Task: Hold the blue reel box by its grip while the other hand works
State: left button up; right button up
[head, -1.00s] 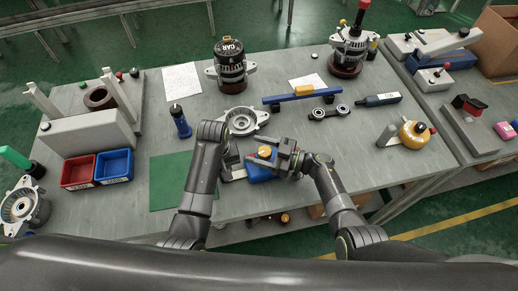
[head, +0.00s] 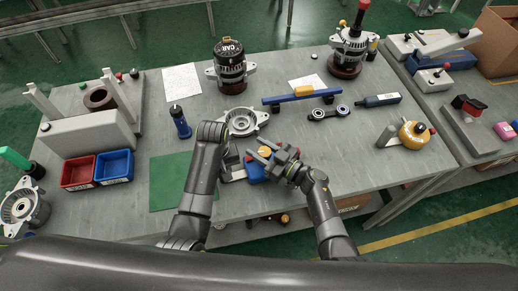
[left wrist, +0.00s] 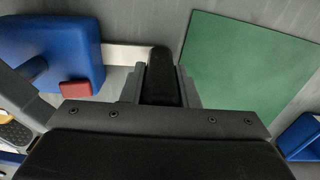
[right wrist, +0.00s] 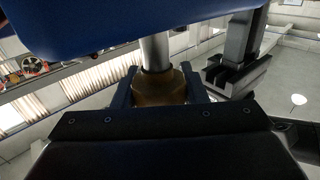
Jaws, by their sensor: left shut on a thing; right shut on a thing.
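The blue reel box (head: 256,174) lies near the front of the bench, partly covered by my right gripper. In the left wrist view it (left wrist: 45,50) has a small red block (left wrist: 76,90) and a metal strip at its side. My left gripper (left wrist: 162,75) is shut on the black grip (left wrist: 160,85) by that strip; my left arm hides this in the head view. My right gripper (right wrist: 157,85) is shut on an orange-brown knob (right wrist: 158,90) on a metal shaft (right wrist: 155,52) from the blue box (right wrist: 110,25). The knob also shows orange in the head view (head: 265,152).
A round metal housing (head: 242,122) stands just behind the box. A green mat (head: 170,182) lies left of my left arm, with red (head: 80,171) and blue (head: 114,167) bins beyond. A yellow reel-shaped tool (head: 414,135) stands right. Bare bench lies right of my right arm.

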jog(key=shift+d+m+t+h, duration=0.1)
jog(key=shift+m+t+h, duration=0.4)
jog(key=shift+m+t, duration=0.15)
jog(key=o, duration=1)
jog(key=shift+w, duration=0.1)
jog(key=shift+c, duration=0.2)
jog(key=v, duration=1.2)
jog(key=shift+f, duration=0.1)
